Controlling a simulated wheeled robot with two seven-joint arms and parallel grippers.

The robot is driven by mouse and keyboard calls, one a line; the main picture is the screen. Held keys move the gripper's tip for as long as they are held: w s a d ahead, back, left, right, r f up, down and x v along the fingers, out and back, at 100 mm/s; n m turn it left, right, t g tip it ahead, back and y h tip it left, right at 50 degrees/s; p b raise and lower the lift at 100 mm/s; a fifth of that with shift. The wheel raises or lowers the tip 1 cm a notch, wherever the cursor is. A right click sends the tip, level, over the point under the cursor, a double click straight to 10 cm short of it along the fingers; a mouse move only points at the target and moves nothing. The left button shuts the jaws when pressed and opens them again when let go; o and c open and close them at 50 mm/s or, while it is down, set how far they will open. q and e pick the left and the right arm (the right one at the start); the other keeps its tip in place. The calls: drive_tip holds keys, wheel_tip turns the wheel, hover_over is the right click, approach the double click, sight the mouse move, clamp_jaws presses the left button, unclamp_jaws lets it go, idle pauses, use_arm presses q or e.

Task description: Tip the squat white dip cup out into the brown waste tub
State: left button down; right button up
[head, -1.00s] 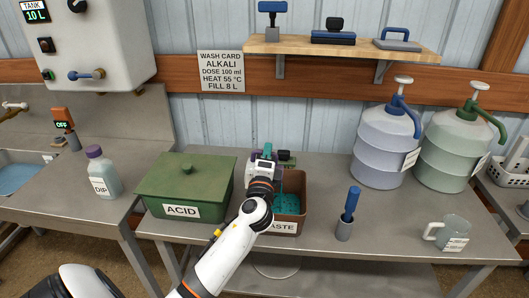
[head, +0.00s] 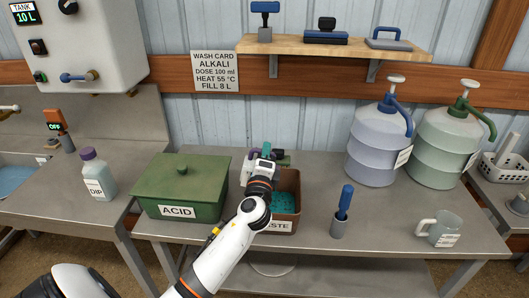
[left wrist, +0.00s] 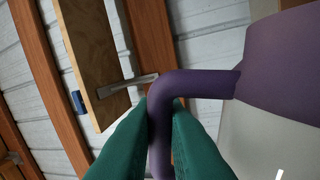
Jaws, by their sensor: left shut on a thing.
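My left gripper (head: 265,155) is over the back left part of the brown waste tub (head: 287,228). Its green fingers (left wrist: 160,140) are shut on the purple handle (left wrist: 195,84) of the dip cup (left wrist: 265,130). The cup shows a purple band and a whitish body at the right of the left wrist view. Against the shelf there, it looks tilted far over. In the head view it is mostly hidden behind the gripper. Teal material shows inside the tub. Whether anything is pouring cannot be seen. My right gripper is not in view.
A green lidded ACID box (head: 183,187) stands close left of the tub. A blue-handled tool in a grey holder (head: 340,226), a glass mug (head: 445,230) and two pump jugs (head: 378,150) stand to the right. A DIP bottle (head: 98,175) is on the left counter.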

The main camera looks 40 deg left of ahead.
use_arm(q)
drive_tip(key=shift+d, duration=0.1)
drive_tip(key=shift+w+d+r+m+p, duration=0.15)
drive_tip(key=shift+w+d+m+p, duration=0.2)
drive_tip(key=shift+m+p, duration=0.3)
drive_tip(key=shift+s, duration=0.1)
